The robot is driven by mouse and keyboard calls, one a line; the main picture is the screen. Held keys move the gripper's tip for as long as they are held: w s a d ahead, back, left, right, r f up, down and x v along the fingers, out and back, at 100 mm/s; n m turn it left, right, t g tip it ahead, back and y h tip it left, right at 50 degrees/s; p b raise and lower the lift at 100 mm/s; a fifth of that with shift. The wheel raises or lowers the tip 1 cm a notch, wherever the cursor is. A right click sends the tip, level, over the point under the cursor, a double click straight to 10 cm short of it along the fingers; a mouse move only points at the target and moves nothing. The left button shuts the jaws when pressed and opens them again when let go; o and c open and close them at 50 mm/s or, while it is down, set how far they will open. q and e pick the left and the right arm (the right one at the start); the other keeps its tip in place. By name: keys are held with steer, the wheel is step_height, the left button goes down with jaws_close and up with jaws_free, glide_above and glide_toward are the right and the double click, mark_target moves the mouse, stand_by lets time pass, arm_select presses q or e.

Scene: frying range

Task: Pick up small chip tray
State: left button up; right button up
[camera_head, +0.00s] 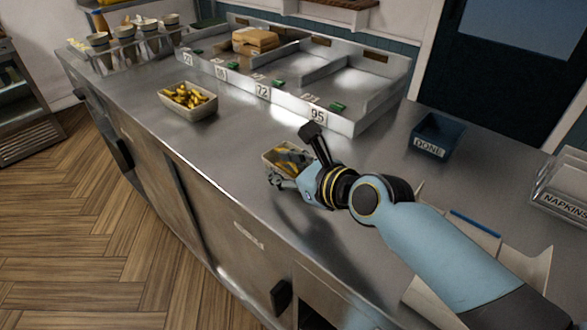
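A small pale chip tray (270,154) with yellow chips is at my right gripper (277,180), above or on the steel counter near its front edge. The gripper and wrist hide much of it. The fingers are at the tray's near side, but I cannot tell whether they are closed on its wall. Another pale tray full of chips (188,100) stands farther left on the counter and looks larger. My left gripper is not in view.
A steel rack with numbered bays (290,75) runs along the back, with a brown package (254,41) in one bay. A dark DONE bin (437,136) stands to the right. Several cups (124,33) stand far left.

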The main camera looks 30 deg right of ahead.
mark_target(271, 159)
steer(key=x, duration=0.2)
steer(key=shift+w+a+f, duration=0.1)
steer(key=shift+w, duration=0.2)
steer(key=shift+s, duration=0.1)
jaws_close()
